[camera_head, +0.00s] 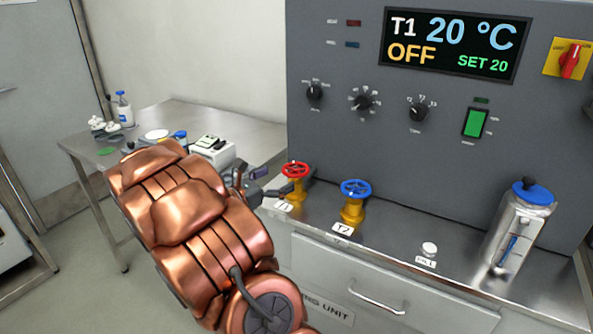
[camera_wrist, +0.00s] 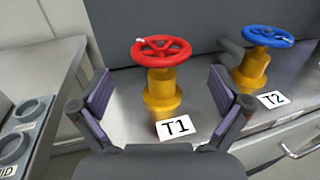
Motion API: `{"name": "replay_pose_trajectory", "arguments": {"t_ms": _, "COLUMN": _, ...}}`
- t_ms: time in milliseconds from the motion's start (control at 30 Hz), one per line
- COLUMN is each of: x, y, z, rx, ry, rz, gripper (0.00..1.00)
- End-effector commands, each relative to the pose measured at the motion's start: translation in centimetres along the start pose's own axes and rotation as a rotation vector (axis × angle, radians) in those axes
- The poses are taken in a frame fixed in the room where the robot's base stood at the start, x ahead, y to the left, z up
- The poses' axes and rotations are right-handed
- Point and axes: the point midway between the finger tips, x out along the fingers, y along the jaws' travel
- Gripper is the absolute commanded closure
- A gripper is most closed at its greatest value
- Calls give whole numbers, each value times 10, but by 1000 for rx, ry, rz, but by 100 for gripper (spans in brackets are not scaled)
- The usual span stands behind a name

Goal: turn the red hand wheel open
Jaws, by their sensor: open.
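The red hand wheel (camera_head: 295,169) sits on top of a yellow valve body (camera_head: 294,190) on the steel bench, left of the blue wheel. In the wrist view the red wheel (camera_wrist: 161,50) is upright ahead, above its yellow body (camera_wrist: 161,92) and a label reading T1 (camera_wrist: 175,128). My gripper (camera_wrist: 163,95) is open and empty. Its two purple-padded fingers stand apart, one to each side of the T1 valve as seen in the wrist view. I see no contact with the wheel. In the head view my gripper (camera_head: 262,188) is left of the red wheel, partly hidden by my arm.
The blue hand wheel (camera_head: 355,188), labelled T2, stands close on the right. The grey control panel (camera_head: 335,150) rises behind both valves and its display reads T1 20 °C, OFF. A metal canister (camera_head: 517,235) stands far right. A side table (camera_head: 255,135) with labware is at left.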

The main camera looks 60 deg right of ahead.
Motion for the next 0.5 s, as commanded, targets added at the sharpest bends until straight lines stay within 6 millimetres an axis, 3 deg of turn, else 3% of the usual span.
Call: {"name": "replay_pose_trajectory", "arguments": {"t_ms": 500, "x": 64, "y": -1, "z": 0, "rx": 0, "ry": 3, "rz": -4, "gripper": 0}}
